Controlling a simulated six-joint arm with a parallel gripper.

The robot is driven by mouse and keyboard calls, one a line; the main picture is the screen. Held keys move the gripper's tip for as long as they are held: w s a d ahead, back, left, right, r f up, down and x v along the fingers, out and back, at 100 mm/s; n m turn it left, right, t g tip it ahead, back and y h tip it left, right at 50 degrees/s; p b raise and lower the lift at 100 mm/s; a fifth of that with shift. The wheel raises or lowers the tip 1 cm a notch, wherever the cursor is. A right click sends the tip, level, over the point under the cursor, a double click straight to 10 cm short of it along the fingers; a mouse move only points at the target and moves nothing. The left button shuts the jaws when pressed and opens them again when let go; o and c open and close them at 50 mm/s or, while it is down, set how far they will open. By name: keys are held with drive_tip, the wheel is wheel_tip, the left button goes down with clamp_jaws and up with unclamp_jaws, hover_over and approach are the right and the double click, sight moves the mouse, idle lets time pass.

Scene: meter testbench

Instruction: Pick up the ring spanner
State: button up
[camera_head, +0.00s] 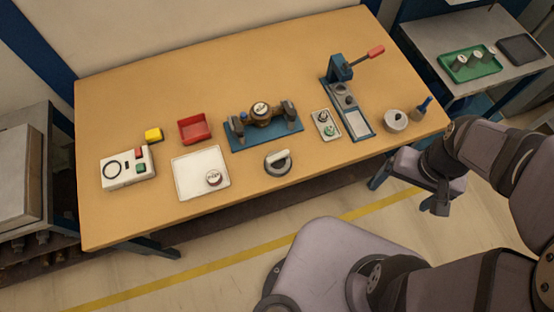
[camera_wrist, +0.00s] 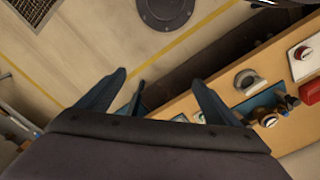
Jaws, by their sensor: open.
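A dark round piece with a pale bar across its top (camera_head: 278,162) lies near the front edge of the table, before the blue fixture. It may be the ring spanner, but I cannot tell for sure. In the wrist view it appears as a grey ring-like shape (camera_wrist: 247,79), right of the fingers. My gripper (camera_head: 436,204) hangs off the table's front right side, well apart from that piece. In the wrist view my gripper (camera_wrist: 158,80) has its two dark fingers wide apart, with nothing held between them.
The wooden table (camera_head: 130,215) also bears a blue fixture with a brass meter (camera_head: 262,113), a white tray (camera_head: 188,180), a red bin (camera_head: 194,128), a control box (camera_head: 127,168), a lever press (camera_head: 345,98) and a round grey piece (camera_head: 395,121). The front left corner is clear.

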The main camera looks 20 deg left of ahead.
drive_tip(key=shift+c, duration=0.4)
drive_tip(key=s+a+f+n+g+h+b, duration=0.1)
drive_tip(key=s+a+f+n+b, duration=0.1)
drive_tip(key=a+f+n, duration=0.15)
drive_tip(key=s+a+f+n+g+b, duration=0.1)
drive_tip(key=s+a+f+n, duration=0.15)
drive_tip(key=a+f, duration=0.25)
drive_tip(key=n+t+y+b, duration=0.1)
drive_tip(key=n+t+b, duration=0.15)
drive_tip(key=n, duration=0.25)
hover_over(277, 154)
drive_tip(key=shift+g, duration=0.25)
wheel_tip(277, 154, down, 5)
drive_tip(key=shift+d+f, duration=0.1)
drive_tip(key=shift+f, duration=0.05)
drive_tip(key=shift+f+p, duration=1.65)
drive_tip(key=shift+f, duration=2)
